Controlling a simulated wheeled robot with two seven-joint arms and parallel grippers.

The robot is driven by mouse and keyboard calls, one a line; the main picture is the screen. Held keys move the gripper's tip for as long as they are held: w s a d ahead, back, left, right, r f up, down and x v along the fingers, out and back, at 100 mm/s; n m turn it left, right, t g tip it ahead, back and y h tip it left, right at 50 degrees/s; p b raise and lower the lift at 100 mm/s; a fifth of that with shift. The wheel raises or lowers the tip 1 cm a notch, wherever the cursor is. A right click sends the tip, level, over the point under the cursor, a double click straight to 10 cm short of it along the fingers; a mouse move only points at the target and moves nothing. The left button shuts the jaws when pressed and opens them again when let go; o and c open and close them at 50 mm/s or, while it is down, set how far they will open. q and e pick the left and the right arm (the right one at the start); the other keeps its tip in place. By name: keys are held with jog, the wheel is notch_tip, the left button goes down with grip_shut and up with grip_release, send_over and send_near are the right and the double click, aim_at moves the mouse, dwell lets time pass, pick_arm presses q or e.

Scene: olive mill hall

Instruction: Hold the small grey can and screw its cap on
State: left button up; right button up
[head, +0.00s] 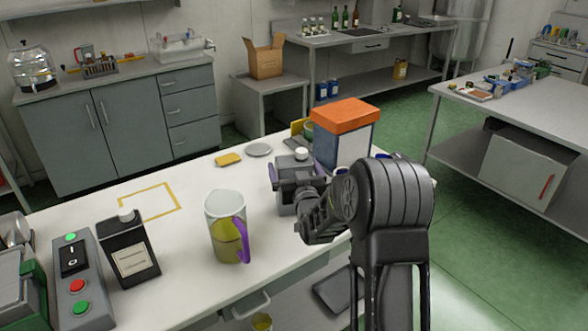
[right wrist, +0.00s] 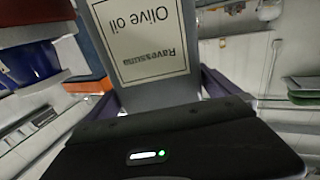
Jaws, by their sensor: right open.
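In the head view the can (head: 286,207) is largely hidden behind my right gripper (head: 283,175). That gripper is open, with its purple fingers on either side of the can; I cannot tell whether they touch it. A white round cap (head: 301,153) shows just above the gripper; whether it sits on the can or behind it is unclear. My left gripper is not in view.
A jug with a purple handle (head: 226,232), a black can (head: 129,252) and a switch box (head: 80,280) stand left on the table. An orange-lidded container (head: 342,130) stands close behind the gripper. A yellow sponge (head: 228,160) and grey disc (head: 259,149) lie behind. The yellow-outlined area (head: 178,197) is empty.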

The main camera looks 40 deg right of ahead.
jog(key=shift+r, duration=0.1)
jog(key=shift+r, duration=0.1)
jog(key=b+v, duration=0.2)
jog(key=v, duration=1)
dwell(0.5)
